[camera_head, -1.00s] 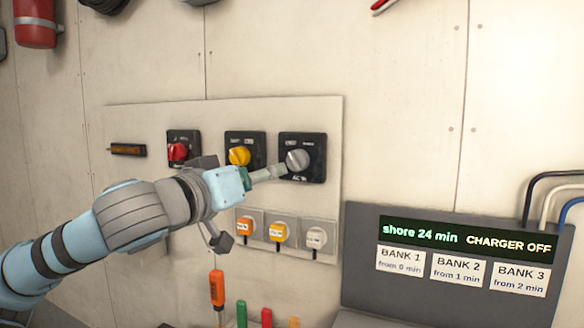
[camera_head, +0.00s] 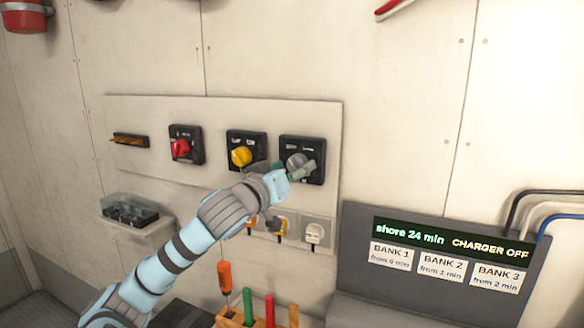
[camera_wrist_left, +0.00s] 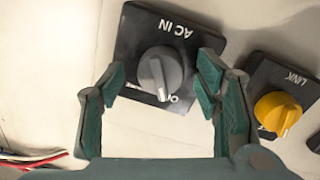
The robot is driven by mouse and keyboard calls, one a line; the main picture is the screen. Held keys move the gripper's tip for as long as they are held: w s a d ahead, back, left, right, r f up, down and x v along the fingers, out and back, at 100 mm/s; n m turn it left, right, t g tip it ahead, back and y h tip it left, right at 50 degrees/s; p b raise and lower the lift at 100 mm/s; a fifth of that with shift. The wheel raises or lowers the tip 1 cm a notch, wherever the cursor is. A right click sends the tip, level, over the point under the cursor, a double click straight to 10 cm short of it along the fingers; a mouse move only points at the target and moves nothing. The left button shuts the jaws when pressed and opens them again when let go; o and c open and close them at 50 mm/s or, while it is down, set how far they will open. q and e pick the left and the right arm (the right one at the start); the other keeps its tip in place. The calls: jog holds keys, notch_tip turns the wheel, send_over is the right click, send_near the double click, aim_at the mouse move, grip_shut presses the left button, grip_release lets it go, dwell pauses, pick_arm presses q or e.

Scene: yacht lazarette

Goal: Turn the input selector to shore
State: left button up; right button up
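The input selector is the grey knob (camera_head: 296,161) on a black plate marked AC IN, rightmost of the rotary switches on the wall panel. In the left wrist view its grey knob (camera_wrist_left: 161,75) has a white pointer line aimed at the picture's bottom, near a partly hidden label beginning with O. My left gripper (camera_head: 306,170) is at the knob, partly covering it in the head view. Its green fingers are spread on both sides of the knob, with gaps visible; I see no contact. My right gripper is not in view.
A yellow LINK knob (camera_head: 241,156) sits close beside the selector, with a red knob (camera_head: 181,149) farther left. Plugs in sockets (camera_head: 313,234) sit below. A grey charger box (camera_head: 350,270) reads "shore 24 min, CHARGER OFF". Screwdriver-like tools (camera_head: 247,305) stand below the panel.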

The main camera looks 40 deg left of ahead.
pick_arm(q)
jog(key=c, duration=1.1)
jog(key=shift+m, duration=0.3)
jog(key=m+p, duration=0.2)
jog(key=shift+r+m, duration=0.2)
jog(key=shift+m, duration=0.1)
jog(key=m+p, duration=0.4)
jog(key=m, duration=0.1)
jog(key=shift+a+g, duration=0.15)
jog(key=shift+g, duration=0.25)
jog(key=shift+m+y+p, duration=0.3)
jog(key=shift+m+p, duration=0.2)
jog(key=shift+m, duration=0.2)
jog(key=shift+s+m, duration=0.1)
jog(key=shift+m, duration=0.8)
